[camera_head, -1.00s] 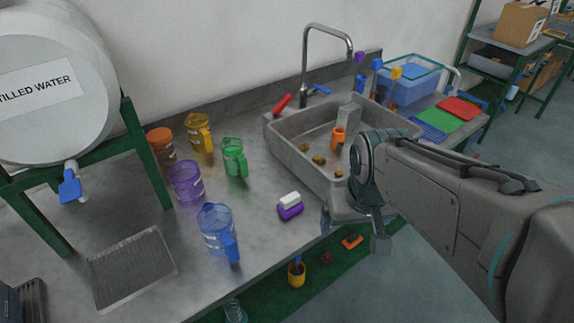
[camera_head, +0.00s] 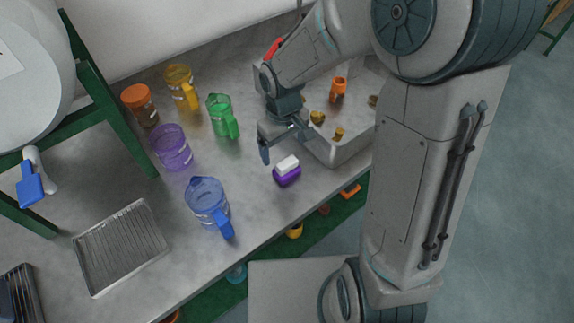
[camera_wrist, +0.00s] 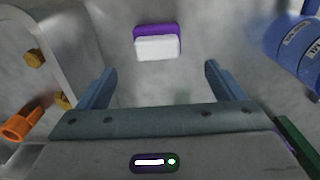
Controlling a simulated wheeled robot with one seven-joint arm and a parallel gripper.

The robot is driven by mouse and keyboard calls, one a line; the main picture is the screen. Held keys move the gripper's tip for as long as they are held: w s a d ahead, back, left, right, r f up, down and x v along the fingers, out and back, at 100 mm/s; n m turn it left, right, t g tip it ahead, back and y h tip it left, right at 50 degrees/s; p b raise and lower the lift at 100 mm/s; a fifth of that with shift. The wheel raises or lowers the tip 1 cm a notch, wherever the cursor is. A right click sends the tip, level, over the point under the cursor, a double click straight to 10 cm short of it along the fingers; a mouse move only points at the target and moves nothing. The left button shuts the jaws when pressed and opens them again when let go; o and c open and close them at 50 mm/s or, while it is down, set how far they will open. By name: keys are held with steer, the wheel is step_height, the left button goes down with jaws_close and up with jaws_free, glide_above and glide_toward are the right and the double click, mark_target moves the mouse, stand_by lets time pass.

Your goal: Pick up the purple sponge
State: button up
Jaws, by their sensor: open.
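The purple sponge (camera_head: 287,177) lies on the grey metal counter, with a white block (camera_head: 288,164) on its upper side. In the wrist view the purple sponge (camera_wrist: 172,29) shows behind the white part (camera_wrist: 158,48), top centre, beyond the fingertips. My gripper (camera_head: 285,146) is open and empty, just above and behind the sponge in the head view. In the wrist view its two fingers (camera_wrist: 160,80) are spread wide, with bare counter between them. The sponge is apart from both fingers.
A blue pitcher (camera_head: 207,203), purple beaker (camera_head: 172,148) and green pitcher (camera_head: 222,116) stand to the left. A wire tray (camera_head: 121,248) lies front left.

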mark_target(286, 161)
steer(key=f, duration=0.9)
steer(key=shift+d+f, duration=0.1)
steer(key=shift+d, duration=0.1)
steer(key=shift+c, duration=0.3)
steer(key=c, duration=1)
